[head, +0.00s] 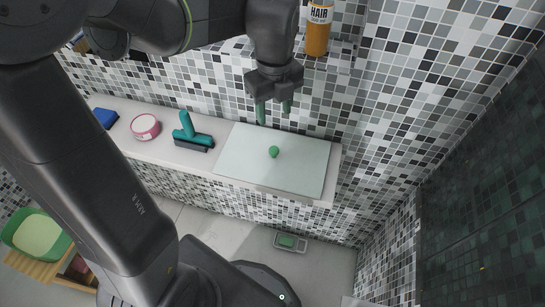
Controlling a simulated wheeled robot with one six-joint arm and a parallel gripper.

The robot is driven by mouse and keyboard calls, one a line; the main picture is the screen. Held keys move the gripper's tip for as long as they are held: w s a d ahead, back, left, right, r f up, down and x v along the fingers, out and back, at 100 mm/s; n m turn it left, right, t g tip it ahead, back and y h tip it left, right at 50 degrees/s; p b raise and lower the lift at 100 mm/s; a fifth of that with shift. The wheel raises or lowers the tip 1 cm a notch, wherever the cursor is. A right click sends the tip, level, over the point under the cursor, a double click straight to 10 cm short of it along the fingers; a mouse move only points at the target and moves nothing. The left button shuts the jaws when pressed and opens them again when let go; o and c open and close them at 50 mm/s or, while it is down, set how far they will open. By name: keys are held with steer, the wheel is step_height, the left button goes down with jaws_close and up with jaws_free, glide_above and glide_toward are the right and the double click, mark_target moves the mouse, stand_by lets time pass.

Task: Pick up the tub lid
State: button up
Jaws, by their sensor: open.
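A pale, flat rectangular panel (240,160) with a small green knob (274,152) near its middle lies on the white ledge; it looks like the tub lid. My gripper (274,109) points down, with its two green fingers apart and nothing between them. In the head view it appears just above the knob, over the panel's back edge. The fingers look clear of the panel, but the exact height gap is hard to judge. What lies under the panel is hidden.
On the ledge (163,152) left of the panel are a teal-handled squeegee-like tool (190,130), a round pink container (145,126) and a blue block (105,117). An orange hair bottle (318,30) is beside my gripper. Tiled walls close off the back and right.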

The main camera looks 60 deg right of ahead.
mark_target(274, 149)
step_height(274, 149, down, 14)
steer(key=shift+r+p, duration=0.1)
steer(key=shift+p, duration=0.5)
jaws_close()
